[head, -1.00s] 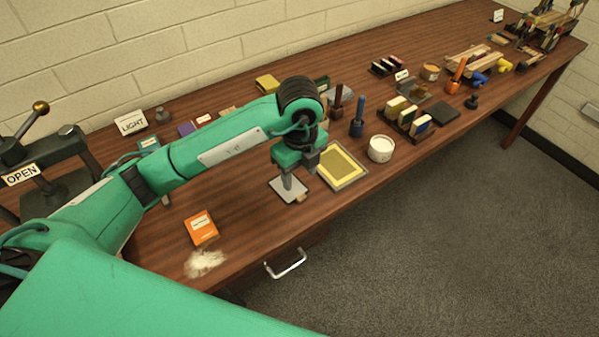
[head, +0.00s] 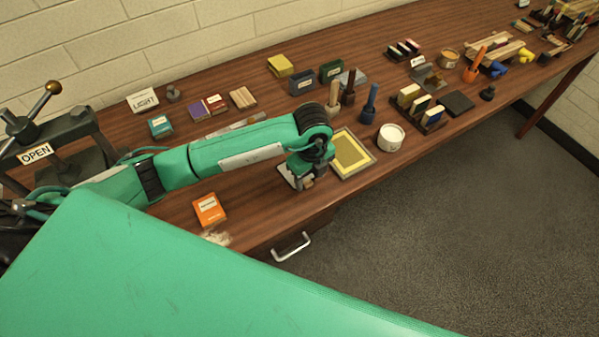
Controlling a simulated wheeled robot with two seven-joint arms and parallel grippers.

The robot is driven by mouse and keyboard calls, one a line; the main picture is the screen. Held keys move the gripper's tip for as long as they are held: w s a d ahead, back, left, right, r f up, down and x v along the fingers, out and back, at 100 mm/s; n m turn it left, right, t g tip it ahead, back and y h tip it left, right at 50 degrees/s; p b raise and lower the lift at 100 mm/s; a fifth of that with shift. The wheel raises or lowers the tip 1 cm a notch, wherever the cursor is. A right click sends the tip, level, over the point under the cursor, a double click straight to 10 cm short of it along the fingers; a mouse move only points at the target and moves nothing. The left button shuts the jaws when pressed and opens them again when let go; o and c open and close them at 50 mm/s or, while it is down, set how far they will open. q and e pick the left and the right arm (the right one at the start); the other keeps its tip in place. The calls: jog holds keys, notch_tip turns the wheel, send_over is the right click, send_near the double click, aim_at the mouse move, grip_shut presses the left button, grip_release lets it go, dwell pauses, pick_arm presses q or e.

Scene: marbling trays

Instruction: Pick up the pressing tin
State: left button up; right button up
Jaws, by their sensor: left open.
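I cannot tell for sure which thing is the pressing tin. A flat pale grey plate (head: 287,176) lies near the table's front edge, largely hidden behind my left gripper. My left gripper (head: 303,185) is open and points down over this plate; whether it touches anything is too small to tell. An orange box (head: 209,209) lies on the table to the left of the gripper. My right gripper is not in view.
A framed yellow screen (head: 374,157) lies just right of the gripper, with a white tub (head: 390,137) beyond it. Stampers, blocks and small boxes stand behind. A press with an OPEN sign (head: 35,153) is at the left. Pale powder (head: 217,238) lies near the front edge.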

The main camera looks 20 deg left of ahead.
aim_at(309, 185)
pick_arm(q)
jog(key=shift+f, duration=1.5)
jog(key=c, duration=1.1)
jog(key=shift+r, duration=0.1)
